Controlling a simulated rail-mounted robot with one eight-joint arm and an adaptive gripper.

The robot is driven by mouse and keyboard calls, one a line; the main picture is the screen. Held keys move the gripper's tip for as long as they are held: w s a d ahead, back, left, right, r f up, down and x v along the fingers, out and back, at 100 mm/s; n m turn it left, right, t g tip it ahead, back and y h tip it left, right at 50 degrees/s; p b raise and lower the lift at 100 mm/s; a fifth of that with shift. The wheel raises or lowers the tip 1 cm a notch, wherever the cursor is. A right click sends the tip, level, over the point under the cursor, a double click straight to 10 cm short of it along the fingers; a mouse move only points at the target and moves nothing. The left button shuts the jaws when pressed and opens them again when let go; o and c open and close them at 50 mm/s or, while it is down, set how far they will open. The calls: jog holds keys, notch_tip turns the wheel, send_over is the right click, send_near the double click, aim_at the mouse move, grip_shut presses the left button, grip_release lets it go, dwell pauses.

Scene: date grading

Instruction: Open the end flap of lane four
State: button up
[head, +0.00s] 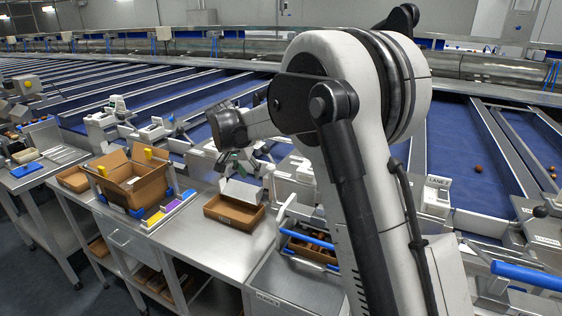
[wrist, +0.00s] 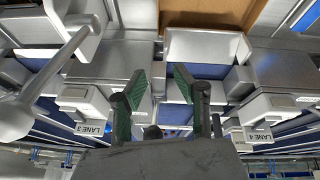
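In the wrist view, my gripper (wrist: 157,84) is open and empty, its two green-padded fingers apart. In the head view, my gripper (head: 240,162) is small and partly hidden by my arm, above the lane ends. The LANE 4 label (wrist: 258,137) is to the right of the fingers in the wrist view. A pale metal flap (wrist: 208,45) is near that label, beyond the right finger, with blue lane surface showing behind it. The flap also shows in the head view (head: 242,190), tilted out over a brown tray (head: 222,218). I cannot tell whether a finger touches it.
The LANE 3 label (wrist: 90,130) and a pale lever with a round knob (wrist: 14,119) are at left in the wrist view. A cardboard box (head: 137,187) stands on the steel bench left of the tray. The bench (head: 190,250) is bare in front of the tray.

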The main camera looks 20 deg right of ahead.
aim_at(270, 158)
jog(key=w+d+p, duration=0.1)
jog(key=w+d, duration=0.3)
jog(key=w+d+p, duration=0.1)
jog(key=w+d, duration=0.3)
jog(key=shift+d+r, duration=0.1)
jog(key=shift+d, duration=0.15)
jog(key=shift+w+d+f, duration=0.2)
jog(key=shift+f, duration=0.4)
jog(key=shift+c, duration=0.2)
grip_shut()
